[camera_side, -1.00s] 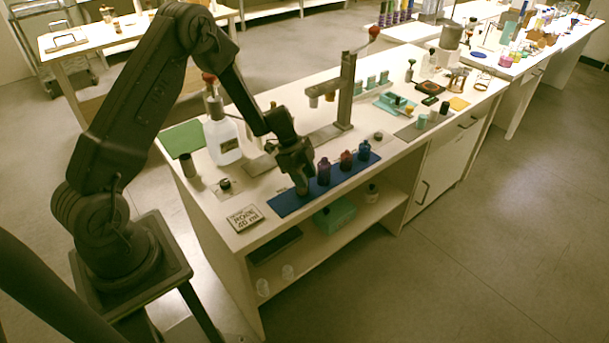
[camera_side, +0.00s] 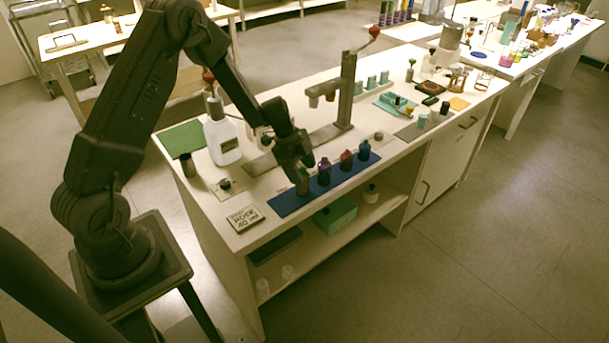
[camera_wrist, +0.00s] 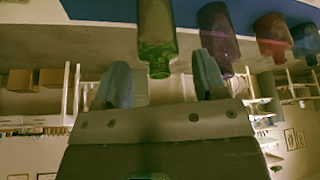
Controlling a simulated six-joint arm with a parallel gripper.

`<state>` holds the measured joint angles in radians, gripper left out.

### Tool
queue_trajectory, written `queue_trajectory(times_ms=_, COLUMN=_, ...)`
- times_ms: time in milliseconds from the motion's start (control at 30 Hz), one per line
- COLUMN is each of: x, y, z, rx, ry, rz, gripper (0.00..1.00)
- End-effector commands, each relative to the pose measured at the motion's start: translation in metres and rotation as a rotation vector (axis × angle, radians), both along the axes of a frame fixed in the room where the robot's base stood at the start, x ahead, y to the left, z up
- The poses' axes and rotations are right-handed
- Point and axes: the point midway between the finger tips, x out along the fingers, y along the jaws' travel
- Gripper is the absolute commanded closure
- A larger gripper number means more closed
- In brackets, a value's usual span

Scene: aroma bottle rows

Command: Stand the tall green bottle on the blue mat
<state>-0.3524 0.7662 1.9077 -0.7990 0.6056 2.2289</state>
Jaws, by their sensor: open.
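The tall green bottle (camera_side: 302,187) stands upright at the near left end of the blue mat (camera_side: 284,207). In the wrist view the green bottle (camera_wrist: 156,32) shows inverted, with its neck toward the jaws and its far end against the blue mat (camera_wrist: 95,10). My gripper (camera_side: 299,166) is just above the bottle. In the wrist view my gripper (camera_wrist: 163,80) has its two fingers spread, with nothing held between them. The bottle's top is partly hidden by the gripper in the side view.
A purple bottle (camera_side: 324,172), a red bottle (camera_side: 346,160) and a blue bottle (camera_side: 364,150) stand in a row on the mat, close right of the green one. A metal stand (camera_side: 346,95) rises behind. A label plate (camera_side: 244,219) lies left of the mat.

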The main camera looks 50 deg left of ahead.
Motion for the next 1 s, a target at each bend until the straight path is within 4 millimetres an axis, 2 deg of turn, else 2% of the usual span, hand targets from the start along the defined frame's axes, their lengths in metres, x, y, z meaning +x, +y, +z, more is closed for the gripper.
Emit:
queue_trajectory(times_ms=100, x=-0.003, y=0.011, z=0.026, rx=0.001, ry=-0.005, rz=0.003, gripper=0.35)
queue_trajectory(times_ms=300, x=-0.01, y=0.026, z=0.062, rx=0.001, ry=-0.003, rz=0.004, gripper=0.35)
queue_trajectory(times_ms=600, x=-0.016, y=0.034, z=0.092, rx=0.003, ry=0.001, rz=0.009, gripper=0.35)
queue_trajectory(times_ms=667, x=-0.018, y=0.029, z=0.103, rx=0.011, ry=0.006, rz=0.028, gripper=0.35)
queue_trajectory(times_ms=767, x=-0.028, y=0.011, z=0.132, rx=0.032, ry=0.023, rz=0.097, gripper=0.35)
queue_trajectory(times_ms=867, x=-0.049, y=-0.015, z=0.171, rx=0.06, ry=0.044, rz=0.208, gripper=0.35)
queue_trajectory(times_ms=1000, x=-0.09, y=-0.05, z=0.217, rx=0.092, ry=0.057, rz=0.405, gripper=0.35)
